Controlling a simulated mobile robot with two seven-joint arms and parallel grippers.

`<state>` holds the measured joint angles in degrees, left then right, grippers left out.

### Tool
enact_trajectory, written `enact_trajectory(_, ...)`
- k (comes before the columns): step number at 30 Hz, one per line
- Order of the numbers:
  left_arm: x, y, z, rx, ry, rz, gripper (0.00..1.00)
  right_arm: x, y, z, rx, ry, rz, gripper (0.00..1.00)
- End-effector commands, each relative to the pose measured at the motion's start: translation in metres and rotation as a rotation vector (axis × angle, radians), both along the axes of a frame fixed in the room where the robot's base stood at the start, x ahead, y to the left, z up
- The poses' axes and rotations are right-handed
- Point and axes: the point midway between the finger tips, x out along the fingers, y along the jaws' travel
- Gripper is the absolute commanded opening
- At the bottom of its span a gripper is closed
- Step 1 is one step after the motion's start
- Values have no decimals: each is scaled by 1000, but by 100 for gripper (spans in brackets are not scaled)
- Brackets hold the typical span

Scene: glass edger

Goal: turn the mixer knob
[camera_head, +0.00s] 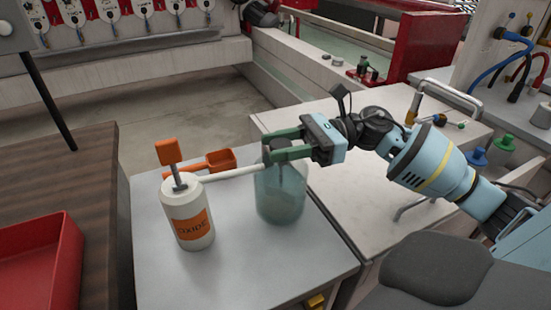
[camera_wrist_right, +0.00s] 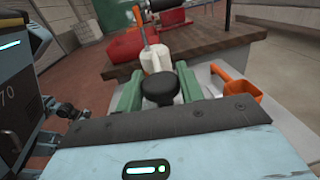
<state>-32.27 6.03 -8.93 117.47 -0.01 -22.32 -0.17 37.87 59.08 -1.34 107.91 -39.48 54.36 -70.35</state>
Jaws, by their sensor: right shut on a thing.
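A black knob (camera_head: 283,144) sits on top of a translucent glass jar (camera_head: 281,195), which stands on the light table beside a white bottle. My right gripper (camera_head: 269,147) comes in from the right with its green fingers on either side of the knob, shut on it. In the right wrist view the round black knob (camera_wrist_right: 160,87) shows between the two green fingers (camera_wrist_right: 158,88). The jar stands upright, and its neck is partly hidden by the fingers. My left gripper is in neither view.
A white bottle (camera_head: 190,225) with an orange label and orange-topped handle stands left of the jar. An orange scoop (camera_head: 220,160) lies behind them. A red tray (camera_head: 40,268) is on the dark wooden table at left. The table's front left is clear.

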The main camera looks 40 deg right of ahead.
Motion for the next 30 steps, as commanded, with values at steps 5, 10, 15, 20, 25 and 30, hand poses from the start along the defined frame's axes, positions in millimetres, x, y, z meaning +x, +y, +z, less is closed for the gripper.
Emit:
enact_trajectory(5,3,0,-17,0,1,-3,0,1,0,-2,4,-4,104,15)
enact_trajectory(10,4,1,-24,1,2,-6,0,1,0,-1,3,-2,180,15)
enact_trajectory(15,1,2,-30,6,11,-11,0,1,0,0,4,-2,228,15)
enact_trajectory(20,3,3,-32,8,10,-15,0,0,0,1,5,-1,251,15)
enact_trajectory(25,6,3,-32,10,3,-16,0,0,0,1,5,-1,257,15)
enact_trajectory(30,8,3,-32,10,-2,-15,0,0,0,2,5,-1,257,15)
